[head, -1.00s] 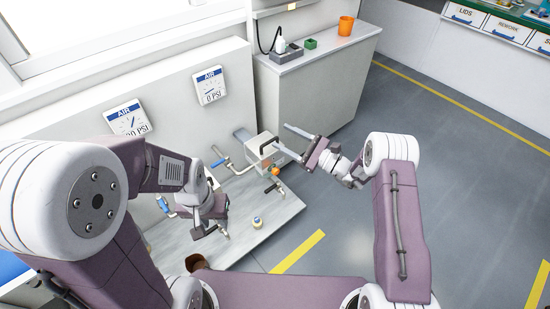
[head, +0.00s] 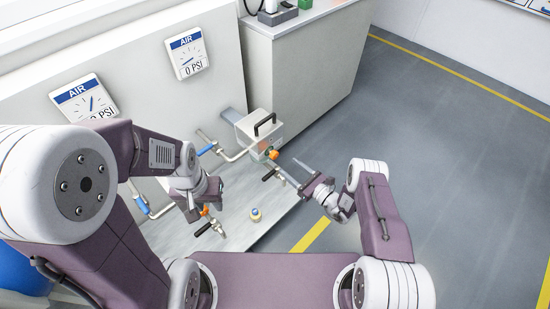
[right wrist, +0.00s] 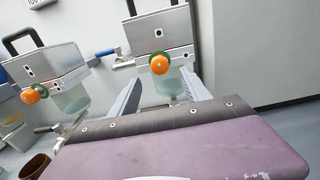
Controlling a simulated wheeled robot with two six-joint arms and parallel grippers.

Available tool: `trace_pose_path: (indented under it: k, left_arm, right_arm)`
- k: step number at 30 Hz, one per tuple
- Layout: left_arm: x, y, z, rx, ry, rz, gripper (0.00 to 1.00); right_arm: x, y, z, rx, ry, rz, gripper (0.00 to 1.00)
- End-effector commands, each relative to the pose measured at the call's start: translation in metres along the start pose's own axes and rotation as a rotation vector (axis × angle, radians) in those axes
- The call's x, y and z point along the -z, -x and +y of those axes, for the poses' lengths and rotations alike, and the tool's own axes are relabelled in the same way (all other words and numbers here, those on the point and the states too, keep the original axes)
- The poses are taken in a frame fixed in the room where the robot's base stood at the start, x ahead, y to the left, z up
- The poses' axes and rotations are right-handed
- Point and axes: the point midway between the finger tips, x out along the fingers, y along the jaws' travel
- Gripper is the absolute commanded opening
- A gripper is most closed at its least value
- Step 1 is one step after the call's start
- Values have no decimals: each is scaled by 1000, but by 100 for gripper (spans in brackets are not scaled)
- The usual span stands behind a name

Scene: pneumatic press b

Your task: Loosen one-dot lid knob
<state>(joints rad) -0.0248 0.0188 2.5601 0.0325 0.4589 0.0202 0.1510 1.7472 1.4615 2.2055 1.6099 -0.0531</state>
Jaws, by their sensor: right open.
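Two metal boxes with black handles, orange knobs and glass bowls show in the right wrist view. The right-hand box (right wrist: 160,32) bears a small dot plate and an orange knob (right wrist: 159,64); the left-hand box (right wrist: 45,68) has a similar plate and knob (right wrist: 34,94).
Blue-handled valves (head: 206,148) and pipes are beside the boxes. A small yellow-and-blue item (head: 256,215) sits on the bench (head: 240,235). A cabinet (head: 300,70) stands behind; the floor at right is clear.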

Motion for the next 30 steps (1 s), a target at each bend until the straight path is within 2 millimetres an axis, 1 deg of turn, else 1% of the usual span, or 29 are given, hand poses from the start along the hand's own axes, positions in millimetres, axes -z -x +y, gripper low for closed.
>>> trace_pose_path:
  k: [2, 9, 12, 15, 17, 24, 25, 26, 27, 29, 30]
  left_arm:
    - [0, -4, 0, 0, 0, 0, 36]
    - [-3, -25, 0, 0, 0, 0, 36]
    - [-3, -32, -1, 0, 0, 0, 36]
    - [-4, -35, -1, 0, 0, 0, 36]
    - [-4, -35, -1, 0, 0, 0, 36]
    - [-4, -34, -1, 0, 0, 0, 36]
    - [-4, -34, -1, 0, 0, 0, 36]
    - [-4, -34, -1, 0, 0, 0, 36]
    - [-4, -34, -1, 0, 0, 0, 36]
    - [-4, -34, -1, 0, 0, 0, 36]
    - [-4, -34, -1, 0, 0, 0, 36]
  right_arm:
    - [1, -8, 0, -3, 4, -1, 55]
    - [3, -58, 1, -5, 4, -2, 55]
    - [2, -75, 1, -4, 3, -2, 55]
    - [1, -85, 1, -3, 3, -1, 55]
    - [0, -89, 0, -2, 1, -1, 55]
    - [-2, -90, 0, -1, 1, -1, 55]
    - [-2, -90, 0, -1, 1, -1, 50]
    - [-2, -90, 0, -1, 1, -1, 42]
    - [-2, -90, 0, -1, 1, -1, 30]
    - [-1, -90, 0, -1, 1, -1, 14]
    - [-1, -90, 0, -1, 1, -1, 3]
